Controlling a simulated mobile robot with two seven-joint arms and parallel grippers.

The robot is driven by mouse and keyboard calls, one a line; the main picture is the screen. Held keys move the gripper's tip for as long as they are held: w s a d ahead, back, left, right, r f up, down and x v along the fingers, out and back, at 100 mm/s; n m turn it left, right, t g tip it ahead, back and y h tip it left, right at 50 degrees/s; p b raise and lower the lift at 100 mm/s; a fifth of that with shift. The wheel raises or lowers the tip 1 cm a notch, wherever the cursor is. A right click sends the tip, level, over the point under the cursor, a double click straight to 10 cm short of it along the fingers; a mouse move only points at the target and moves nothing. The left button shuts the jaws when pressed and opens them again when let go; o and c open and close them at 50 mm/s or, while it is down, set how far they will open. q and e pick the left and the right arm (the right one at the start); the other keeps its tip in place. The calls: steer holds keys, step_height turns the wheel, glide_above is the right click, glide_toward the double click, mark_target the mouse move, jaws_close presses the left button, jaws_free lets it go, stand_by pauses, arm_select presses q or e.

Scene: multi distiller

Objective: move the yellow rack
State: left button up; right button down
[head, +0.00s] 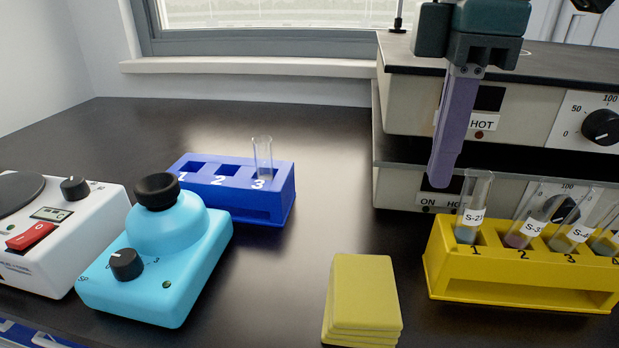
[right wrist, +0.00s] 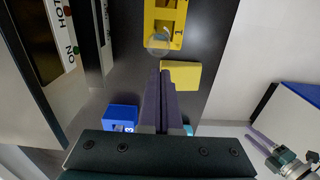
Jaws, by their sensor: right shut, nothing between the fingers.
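The yellow rack (head: 495,262) stands upright on the dark bench at the right of the head view, its right end cut off by the frame. It holds several glass tubes with S labels; the first (head: 472,205) sits in slot 1. The rack also shows at the top of the right wrist view (right wrist: 150,18). My right gripper (head: 442,178) points down, shut and empty, behind and above the rack's left end, apart from it. Its closed fingers show in the right wrist view (right wrist: 160,85).
Stacked hot plates (head: 400,105) stand behind the rack. Yellow square pads (head: 362,290) lie left of it. A blue rack (head: 235,195) with one tube, a cyan mixer (head: 160,265) and a white device (head: 50,250) stand further left. The bench centre is clear.

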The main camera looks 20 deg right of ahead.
step_height(320, 180, down, 10)
steer(key=b, duration=0.3)
steer(key=shift+s+d+r, duration=0.1)
steer(key=shift+r, duration=0.1)
